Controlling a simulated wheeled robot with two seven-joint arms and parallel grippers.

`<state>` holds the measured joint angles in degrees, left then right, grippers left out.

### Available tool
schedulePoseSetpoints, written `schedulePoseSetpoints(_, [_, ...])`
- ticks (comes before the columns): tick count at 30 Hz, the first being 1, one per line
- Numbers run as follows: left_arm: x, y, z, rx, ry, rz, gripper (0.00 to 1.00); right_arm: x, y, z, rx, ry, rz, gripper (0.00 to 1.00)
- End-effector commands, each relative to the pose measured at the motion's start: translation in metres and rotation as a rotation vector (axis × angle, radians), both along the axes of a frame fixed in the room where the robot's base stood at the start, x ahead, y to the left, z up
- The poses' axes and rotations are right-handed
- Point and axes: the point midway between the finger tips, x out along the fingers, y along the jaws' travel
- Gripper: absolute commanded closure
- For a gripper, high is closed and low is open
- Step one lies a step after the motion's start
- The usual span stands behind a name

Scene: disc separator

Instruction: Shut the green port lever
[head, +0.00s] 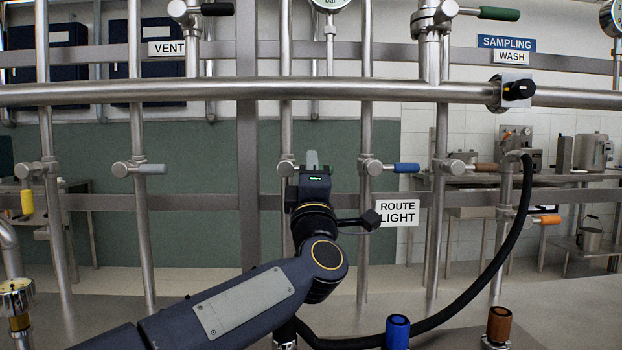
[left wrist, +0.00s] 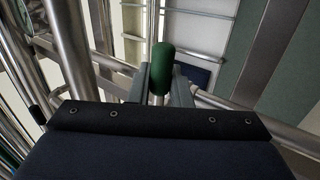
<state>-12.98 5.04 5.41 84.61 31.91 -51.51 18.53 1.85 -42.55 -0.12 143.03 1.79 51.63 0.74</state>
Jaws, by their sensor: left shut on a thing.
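My left gripper (head: 312,162) is in the middle of the head view, in front of the pipework. In the left wrist view, a green cylindrical handle (left wrist: 161,68) sits between its two grey fingers, and the gripper (left wrist: 162,88) is shut on it. In the head view my gripper mostly hides this handle and its valve, so the lever's angle is hard to tell. Another green-handled lever (head: 498,14) points right at the top right, apart from my gripper. My right gripper is not in view.
A blue lever (head: 406,168) is close right of my gripper, above the ROUTE LIGHT sign (head: 397,212). A grey lever (head: 152,169) is to the left. A horizontal pipe (head: 200,91) crosses above. A black hose (head: 470,290) curves at lower right.

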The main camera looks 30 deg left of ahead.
Motion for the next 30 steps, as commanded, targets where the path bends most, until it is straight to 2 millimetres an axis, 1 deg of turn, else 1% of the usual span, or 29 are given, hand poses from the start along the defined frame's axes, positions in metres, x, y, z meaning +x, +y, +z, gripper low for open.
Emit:
schedulePoseSetpoints(6, [0.0005,-0.0002,0.0007,-0.038,-0.021,0.0,1.0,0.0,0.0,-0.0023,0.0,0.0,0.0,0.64])
schedulePoseSetpoints(19, [0.0002,0.0004,0.0018,-0.045,-0.026,0.0,1.0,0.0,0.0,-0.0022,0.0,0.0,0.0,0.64])
schedulePoseSetpoints(20, [0.0002,0.0004,0.0018,-0.044,-0.026,0.001,0.8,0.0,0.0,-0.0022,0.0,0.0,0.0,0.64])
schedulePoseSetpoints(21, [0.0001,0.0005,0.0018,-0.044,-0.026,0.001,0.74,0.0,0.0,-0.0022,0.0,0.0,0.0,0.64])
schedulePoseSetpoints(24, [0.0001,0.0003,0.002,-0.043,-0.025,0.001,0.63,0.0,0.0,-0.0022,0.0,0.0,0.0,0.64])
schedulePoseSetpoints(30, [0.0,0.0002,0.0022,-0.042,-0.026,0.0,0.63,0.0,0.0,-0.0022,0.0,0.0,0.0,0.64])
